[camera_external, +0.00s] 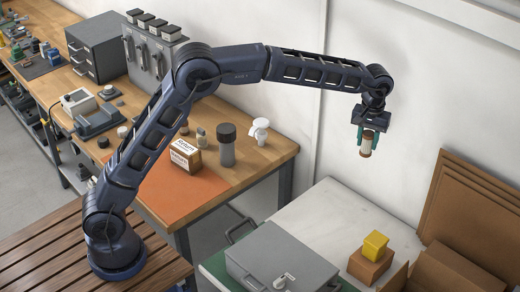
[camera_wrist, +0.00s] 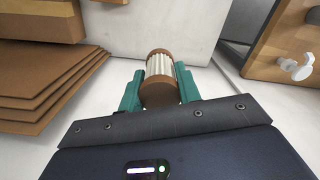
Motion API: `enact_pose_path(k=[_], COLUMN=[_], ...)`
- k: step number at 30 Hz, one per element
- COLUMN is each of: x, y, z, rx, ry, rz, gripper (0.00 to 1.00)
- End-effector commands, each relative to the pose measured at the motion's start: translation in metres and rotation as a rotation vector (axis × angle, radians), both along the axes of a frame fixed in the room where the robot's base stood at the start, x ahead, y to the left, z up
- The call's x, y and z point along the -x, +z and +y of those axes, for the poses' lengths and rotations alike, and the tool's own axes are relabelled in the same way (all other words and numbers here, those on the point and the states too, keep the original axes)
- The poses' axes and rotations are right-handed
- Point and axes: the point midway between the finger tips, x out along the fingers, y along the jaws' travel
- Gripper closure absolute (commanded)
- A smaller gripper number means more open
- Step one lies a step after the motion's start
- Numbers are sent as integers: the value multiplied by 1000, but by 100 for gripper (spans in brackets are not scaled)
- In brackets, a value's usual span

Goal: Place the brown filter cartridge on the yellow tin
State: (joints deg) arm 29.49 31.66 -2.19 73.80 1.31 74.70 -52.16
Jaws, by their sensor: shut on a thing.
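The brown filter cartridge (camera_external: 366,148), a pale pleated cylinder with brown ends, is held by my gripper (camera_external: 367,138) high in the air at the right. In the wrist view the cartridge (camera_wrist: 159,66) stands between the two green fingers of my gripper (camera_wrist: 160,88), which are shut on its sides. The yellow tin (camera_external: 375,245) is a small block-like tin on top of a cardboard box (camera_external: 368,266) at the lower right. My gripper is well above the tin and farther back, with clear space between. In the wrist view only a yellow sliver shows at the top edge.
Brown cardboard sheets (camera_external: 470,215) lean at the right against the white wall (camera_external: 420,80). A grey case (camera_external: 280,258) lies left of the tin. The wooden bench (camera_external: 260,165) at the left carries a dark cylinder (camera_external: 227,146), a labelled box (camera_external: 186,156) and a white fitting (camera_external: 260,130).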

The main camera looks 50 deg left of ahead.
Motion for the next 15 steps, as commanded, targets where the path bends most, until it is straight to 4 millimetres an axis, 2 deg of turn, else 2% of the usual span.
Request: enact_pose_path(k=[1,6,12,15], x=[11,49,88,100], y=[2,11,19,21], z=[-22,-84,-137,-152], rx=[1,2,2,3], ry=[-42,-175,-295,-331], rz=[0,0,-2,-1], gripper=[89,89,89,89])
